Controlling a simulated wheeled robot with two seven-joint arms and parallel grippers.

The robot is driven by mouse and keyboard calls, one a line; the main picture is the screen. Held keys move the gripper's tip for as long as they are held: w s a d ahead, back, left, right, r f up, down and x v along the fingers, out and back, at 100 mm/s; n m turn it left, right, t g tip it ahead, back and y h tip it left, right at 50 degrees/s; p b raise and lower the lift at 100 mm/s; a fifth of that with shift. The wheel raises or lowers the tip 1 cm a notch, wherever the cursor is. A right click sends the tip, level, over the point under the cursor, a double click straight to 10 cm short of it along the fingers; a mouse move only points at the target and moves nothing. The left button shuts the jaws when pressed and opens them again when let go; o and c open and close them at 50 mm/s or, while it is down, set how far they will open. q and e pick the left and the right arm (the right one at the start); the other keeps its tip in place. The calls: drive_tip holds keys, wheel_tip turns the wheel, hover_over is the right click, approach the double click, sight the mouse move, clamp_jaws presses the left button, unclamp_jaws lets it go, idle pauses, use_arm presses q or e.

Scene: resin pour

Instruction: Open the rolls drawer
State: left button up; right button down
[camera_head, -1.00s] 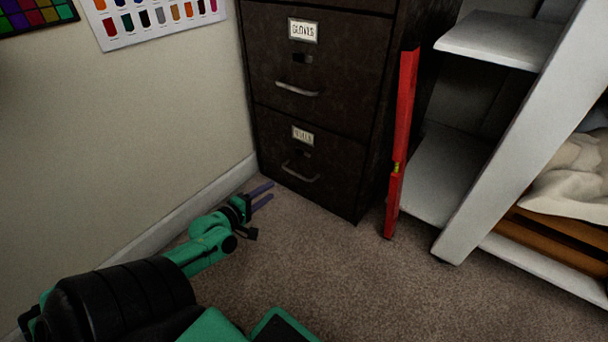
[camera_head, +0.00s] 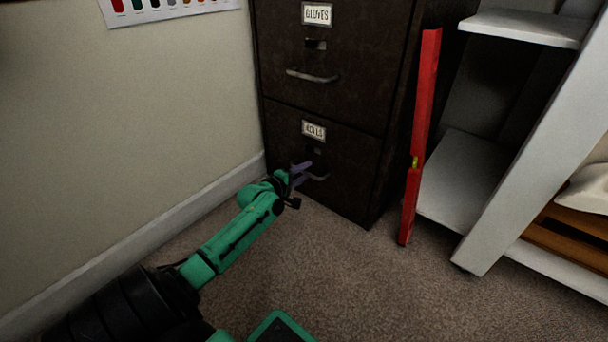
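The dark filing cabinet (camera_head: 335,95) stands against the wall with its drawers shut. Its lower drawer (camera_head: 345,165) has a white label (camera_head: 314,131) that looks like "ROLLS", though it is blurred. A curved metal handle (camera_head: 319,178) shows below the label, its left part hidden by my gripper. My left gripper (camera_head: 303,174) is at the left part of this handle, its two purple fingers apart. I cannot tell whether the fingers are around the handle or just in front of it. My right gripper is not in view.
The drawer above is labelled "GLOVES" and has its own handle (camera_head: 312,76). A red spirit level (camera_head: 419,140) leans upright at the cabinet's right side. A white shelf unit (camera_head: 465,180) stands further right. The carpet (camera_head: 340,270) before the cabinet is clear.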

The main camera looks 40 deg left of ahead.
use_arm(q)
clamp_jaws()
idle(1.3)
